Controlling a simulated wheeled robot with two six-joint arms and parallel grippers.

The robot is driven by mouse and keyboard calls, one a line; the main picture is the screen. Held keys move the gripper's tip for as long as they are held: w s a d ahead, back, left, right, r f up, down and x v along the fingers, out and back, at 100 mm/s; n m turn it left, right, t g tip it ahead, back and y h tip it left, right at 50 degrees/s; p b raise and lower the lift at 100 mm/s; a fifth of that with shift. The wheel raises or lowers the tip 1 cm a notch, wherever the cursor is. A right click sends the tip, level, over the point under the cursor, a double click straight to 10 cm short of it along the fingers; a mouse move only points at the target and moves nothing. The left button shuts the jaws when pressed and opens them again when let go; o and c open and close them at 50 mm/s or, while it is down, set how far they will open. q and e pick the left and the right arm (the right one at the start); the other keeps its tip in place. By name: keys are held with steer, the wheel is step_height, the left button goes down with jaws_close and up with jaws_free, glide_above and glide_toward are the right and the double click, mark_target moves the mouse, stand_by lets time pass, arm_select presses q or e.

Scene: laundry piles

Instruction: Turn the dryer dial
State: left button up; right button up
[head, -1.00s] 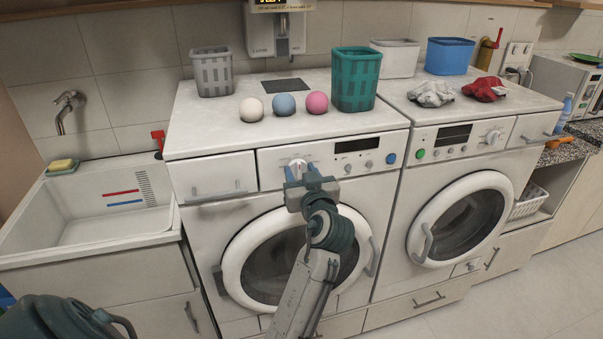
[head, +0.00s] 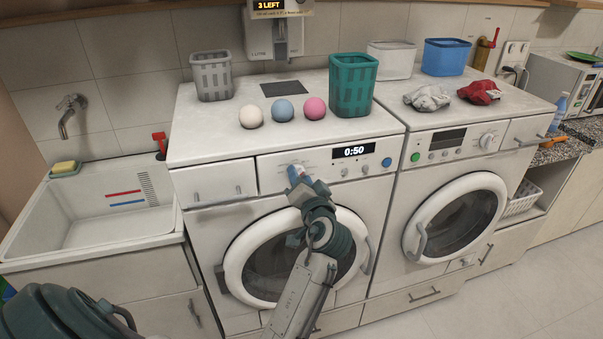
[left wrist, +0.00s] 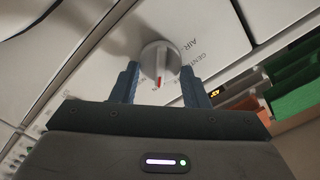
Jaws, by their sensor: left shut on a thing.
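The dryer (head: 222,238) is the left of two white front-loading machines, with its round door shut. Its grey dial (left wrist: 160,56) shows in the left wrist view, its red mark pointing toward the bottom of the picture; "AIR" is printed beside it. My left gripper (head: 298,174) reaches up to the panel and is shut on the dial, one blue finger on each side; the fingers (left wrist: 160,86) also show in the left wrist view. In the head view the gripper mostly hides the dial. The dryer display (head: 354,151) is lit and reads 0:50. My right gripper is not in view.
On the dryer top stand a grey basket (head: 213,76), a green basket (head: 353,86) and three balls (head: 283,110). The right machine (head: 478,160) has its own dial (head: 487,141) and a dark display. A sink (head: 100,242) is at left. The floor at right is clear.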

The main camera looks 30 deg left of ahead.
arm_select(q)
steer(key=m+p, duration=0.1)
steer(key=m, duration=0.1)
steer(key=shift+r+m+p, duration=0.3)
steer(key=shift+m+p, duration=0.05)
steer(key=shift+m, duration=0.05)
steer(key=m+p, duration=0.1)
steer(key=m, duration=0.1)
steer(key=shift+w+f+m+p, duration=0.1)
steer(key=shift+m+p, duration=0.2)
steer(key=shift+p, duration=0.1)
steer(key=shift+m+p, duration=0.35)
steer(key=shift+m, duration=0.25)
steer(key=o, duration=0.9)
steer(key=shift+c, duration=0.2)
steer(key=shift+o, duration=0.5)
steer(key=shift+w+a+f, duration=0.1)
steer(key=shift+a+f, duration=0.1)
steer(key=shift+f, duration=0.15)
steer(key=shift+d, duration=0.15)
